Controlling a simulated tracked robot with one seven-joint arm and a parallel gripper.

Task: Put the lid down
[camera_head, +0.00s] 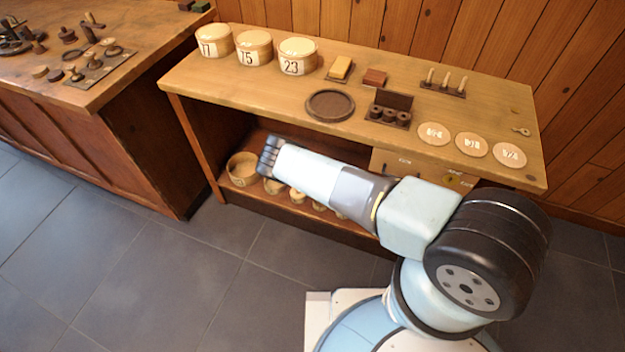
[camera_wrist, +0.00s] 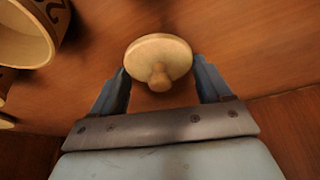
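A pale round wooden lid (camera_wrist: 140,50) with a small turned knob (camera_wrist: 159,77) shows ahead of my gripper (camera_wrist: 160,65) in the wrist view. Its knob points back toward my palm. The two fingers stand wide apart, one on either side, with clear space around the knob. The fingertips come close to the lid's rim in the picture; I see no clear grip on it. A brown wooden surface shows behind the lid. In the head view my gripper (camera_head: 267,157) is at the front of the bench, by the lower shelf; the lid cannot be made out there.
An open round box (camera_wrist: 30,35) is close at the wrist view's upper left. A round tub (camera_head: 243,168) and several small pots (camera_head: 297,196) stand on the lower shelf. Numbered boxes (camera_head: 298,56), a dark round tray (camera_head: 330,104) and pale discs (camera_head: 471,144) occupy the bench top.

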